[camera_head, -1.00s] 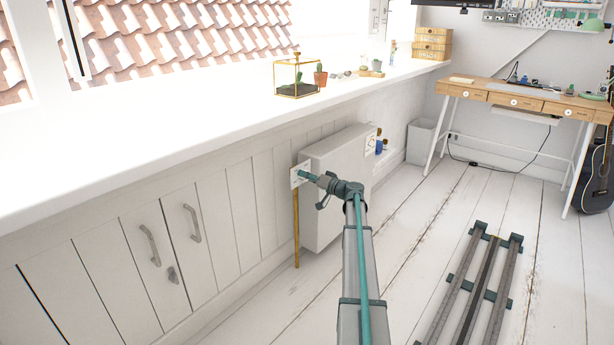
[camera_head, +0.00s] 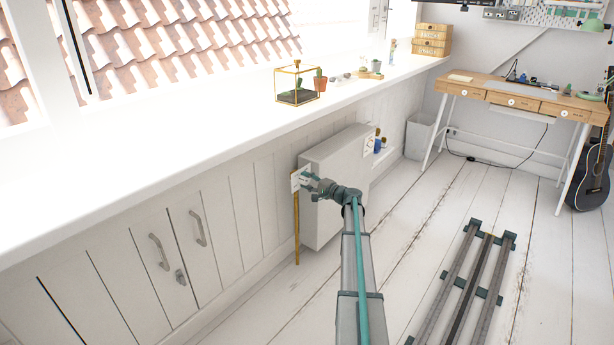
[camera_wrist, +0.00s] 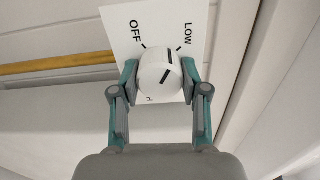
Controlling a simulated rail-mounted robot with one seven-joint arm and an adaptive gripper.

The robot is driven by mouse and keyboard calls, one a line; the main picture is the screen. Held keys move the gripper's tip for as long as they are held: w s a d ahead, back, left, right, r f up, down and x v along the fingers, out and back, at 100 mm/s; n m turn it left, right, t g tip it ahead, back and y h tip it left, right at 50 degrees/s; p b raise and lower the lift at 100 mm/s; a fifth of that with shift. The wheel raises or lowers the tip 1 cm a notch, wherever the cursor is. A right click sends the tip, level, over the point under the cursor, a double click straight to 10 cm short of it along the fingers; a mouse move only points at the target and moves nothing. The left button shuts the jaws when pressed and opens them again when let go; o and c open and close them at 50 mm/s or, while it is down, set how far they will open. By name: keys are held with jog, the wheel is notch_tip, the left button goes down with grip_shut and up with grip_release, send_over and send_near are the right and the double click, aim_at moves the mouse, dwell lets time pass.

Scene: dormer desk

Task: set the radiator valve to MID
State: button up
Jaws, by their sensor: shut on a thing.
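The white round valve knob (camera_wrist: 158,70) sits in front of a white dial plate (camera_wrist: 120,22) in the wrist view. Black marks show on the knob's face and side. The plate reads OFF at upper left and LOW at upper right; part of another word shows below, and I see no MID label. My gripper (camera_wrist: 160,75) is shut on the knob, one finger on each side. In the head view, my gripper (camera_head: 308,180) reaches the plate (camera_head: 296,178) at the left end of the white radiator (camera_head: 333,190); the knob is hidden there.
A copper pipe (camera_head: 297,232) runs down below the plate. The window sill (camera_head: 200,130) overhangs from behind, with a glass terrarium (camera_head: 297,84) and a potted cactus (camera_head: 320,82) on it. Cupboard doors (camera_head: 165,262) lie to the left.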

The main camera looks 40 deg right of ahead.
jog(key=m+p, duration=0.1)
jog(key=m, duration=0.1)
jog(key=m+p, duration=0.1)
jog(key=p, duration=0.1)
jog(key=m+p, duration=0.2)
jog(key=shift+r+m, duration=0.25)
jog(key=shift+m, duration=0.05)
jog(key=m+p, duration=0.4)
jog(key=p, duration=0.1)
jog(key=shift+m, duration=0.3)
jog(key=m+p, duration=0.9)
jog(key=shift+f+m, duration=0.2)
jog(key=shift+m, duration=0.1)
jog(key=shift+f+p, duration=0.1)
jog(key=shift+p, duration=0.25)
jog(key=o, duration=1.1)
jog(key=shift+o, duration=0.2)
